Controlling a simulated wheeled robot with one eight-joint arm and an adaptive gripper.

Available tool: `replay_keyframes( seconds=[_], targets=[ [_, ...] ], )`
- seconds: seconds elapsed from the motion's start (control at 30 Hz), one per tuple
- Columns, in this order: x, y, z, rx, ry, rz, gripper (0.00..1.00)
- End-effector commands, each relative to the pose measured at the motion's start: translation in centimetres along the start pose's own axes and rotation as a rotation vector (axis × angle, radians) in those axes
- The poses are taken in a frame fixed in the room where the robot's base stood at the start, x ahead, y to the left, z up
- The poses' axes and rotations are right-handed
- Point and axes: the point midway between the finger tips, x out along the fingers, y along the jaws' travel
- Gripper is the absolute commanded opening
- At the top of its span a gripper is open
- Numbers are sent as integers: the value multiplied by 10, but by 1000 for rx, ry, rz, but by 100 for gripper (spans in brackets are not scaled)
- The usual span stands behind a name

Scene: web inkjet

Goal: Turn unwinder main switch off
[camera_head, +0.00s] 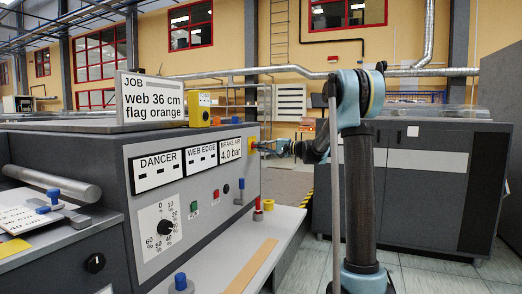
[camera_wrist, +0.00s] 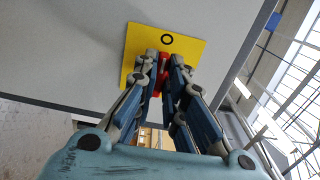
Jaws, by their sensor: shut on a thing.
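The unwinder main switch is a yellow plate (camera_wrist: 192,47) with a red handle (camera_wrist: 164,64) on the grey end face of the machine. A black "O" mark shows on the plate just above the handle in the wrist view. My gripper (camera_wrist: 166,70) is closed around the red handle, one finger on each side, and the fingertips hide much of it. In the head view the yellow plate (camera_head: 252,144) shows edge-on at the console's far right corner, with my gripper (camera_head: 263,146) at it. The handle's exact angle is hard to tell.
The console front carries DANCER, WEB EDGE and BRAKE AIR displays, a black dial (camera_head: 165,227), and green and red buttons. A light shelf (camera_head: 225,262) holds small colored parts below.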

Motion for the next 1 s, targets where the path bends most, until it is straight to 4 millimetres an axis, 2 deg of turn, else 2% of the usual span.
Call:
replay_keyframes(
  seconds=[0.07, 0.1, 0.17, 0.47, 0.6, 0.77, 1.0],
  targets=[
    [0, 4, 2, -3, -4, 7, 0],
    [0, 4, 2, -3, -4, 7, 18],
    [0, 3, 2, -3, -4, 6, 31],
    [0, 2, 1, -1, -2, 3, 31],
    [-6, 1, 0, -1, 0, 2, 31],
    [-28, 1, 0, 0, 2, 2, 31],
    [-75, 2, 0, 0, 2, 3, 31]
  ],
)
